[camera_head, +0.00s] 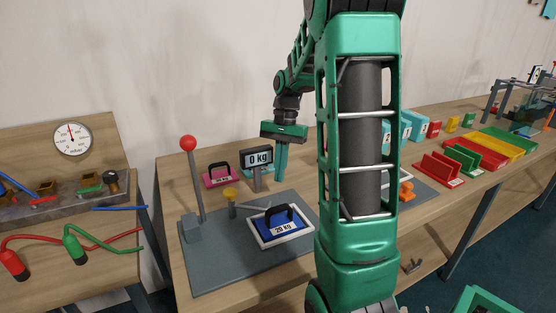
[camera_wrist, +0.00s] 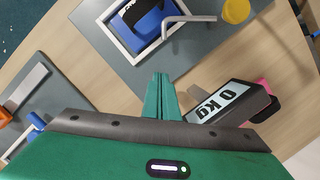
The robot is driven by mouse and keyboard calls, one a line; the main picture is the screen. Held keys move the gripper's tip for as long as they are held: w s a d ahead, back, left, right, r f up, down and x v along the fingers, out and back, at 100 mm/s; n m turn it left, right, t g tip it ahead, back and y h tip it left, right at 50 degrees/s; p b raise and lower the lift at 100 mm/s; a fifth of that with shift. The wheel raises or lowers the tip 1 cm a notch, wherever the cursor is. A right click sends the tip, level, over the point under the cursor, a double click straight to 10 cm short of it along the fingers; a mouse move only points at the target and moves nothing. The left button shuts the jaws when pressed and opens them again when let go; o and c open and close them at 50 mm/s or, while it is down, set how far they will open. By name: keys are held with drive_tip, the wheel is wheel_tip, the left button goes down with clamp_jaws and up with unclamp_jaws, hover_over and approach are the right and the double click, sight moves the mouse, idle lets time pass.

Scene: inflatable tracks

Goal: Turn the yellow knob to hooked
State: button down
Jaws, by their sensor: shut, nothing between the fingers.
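The yellow knob (camera_head: 230,194) sits on a short post on a grey board (camera_head: 204,268) in the head view. In the wrist view the yellow knob (camera_wrist: 236,11) is at the top right, with a bent grey rod (camera_wrist: 185,20) beside it. In the wrist view my gripper (camera_wrist: 161,82) is apart from the knob, and the display (camera_wrist: 228,102) is right of the fingers. A blue 20 kg weight (camera_head: 282,225) lies in a white frame near the knob.
A lever with a red ball (camera_head: 188,143) stands upright left of the knob. A pink weight (camera_head: 221,176) lies behind the board. Red, green and yellow trays (camera_head: 500,142) stand at the right. My arm hides the middle of the table.

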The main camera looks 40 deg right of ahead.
drive_tip(key=x, duration=0.3)
drive_tip(key=shift+s+a+f, duration=0.1)
drive_tip(key=shift+s+a, duration=0.25)
drive_tip(key=shift+a, duration=0.3)
drive_tip(key=shift+s+a, duration=0.3)
drive_tip(key=shift+a, duration=0.25)
drive_tip(key=shift+s+a, duration=0.25)
drive_tip(key=shift+a, duration=0.35)
drive_tip(key=shift+s+d, duration=0.1)
